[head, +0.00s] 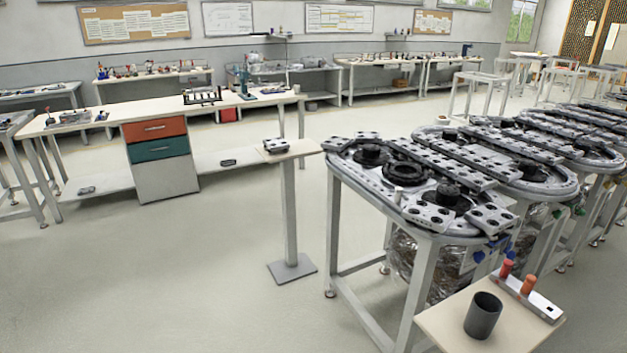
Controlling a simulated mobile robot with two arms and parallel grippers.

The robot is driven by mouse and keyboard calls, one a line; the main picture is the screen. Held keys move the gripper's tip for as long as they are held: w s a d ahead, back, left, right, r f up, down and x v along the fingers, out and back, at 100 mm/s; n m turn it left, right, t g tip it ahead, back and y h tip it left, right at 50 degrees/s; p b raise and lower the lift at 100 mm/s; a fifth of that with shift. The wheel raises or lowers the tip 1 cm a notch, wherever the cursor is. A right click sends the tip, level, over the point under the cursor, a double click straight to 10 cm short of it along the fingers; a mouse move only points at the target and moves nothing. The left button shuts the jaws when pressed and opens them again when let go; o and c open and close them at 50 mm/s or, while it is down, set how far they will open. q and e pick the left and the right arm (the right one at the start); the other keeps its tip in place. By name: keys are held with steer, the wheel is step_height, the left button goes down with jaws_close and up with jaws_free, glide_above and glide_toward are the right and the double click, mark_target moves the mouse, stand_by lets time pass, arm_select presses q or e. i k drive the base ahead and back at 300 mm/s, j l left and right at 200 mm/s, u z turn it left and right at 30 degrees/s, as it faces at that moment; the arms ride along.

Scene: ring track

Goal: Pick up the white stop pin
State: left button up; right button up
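A small whitish upright cylinder (398,194), which looks like the white stop pin, stands at the near left edge of the nearest ring track (345,160). It is small in the head view, so its exact shape is hard to tell. Neither of my grippers shows in the head view.
A dark grey cup (483,315) stands on the small side table (450,325). A pedestal stand (290,210) holds a dark-and-grey block (276,146) left of the track. A workbench with drawers (160,155) is farther left. The floor (200,270) in front is clear.

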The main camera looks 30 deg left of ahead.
mark_target(398, 196)
steer(key=i+j+u, duration=0.15)
steer(key=u, duration=0.15)
steer(key=z, duration=0.45)
steer(key=i+j+z, duration=0.15)
steer(key=j+z, duration=0.4)
steer(key=j, duration=0.3)
steer(key=i+j+z, duration=0.1)
steer(key=j+z, duration=0.2)
steer(key=j, duration=0.15)
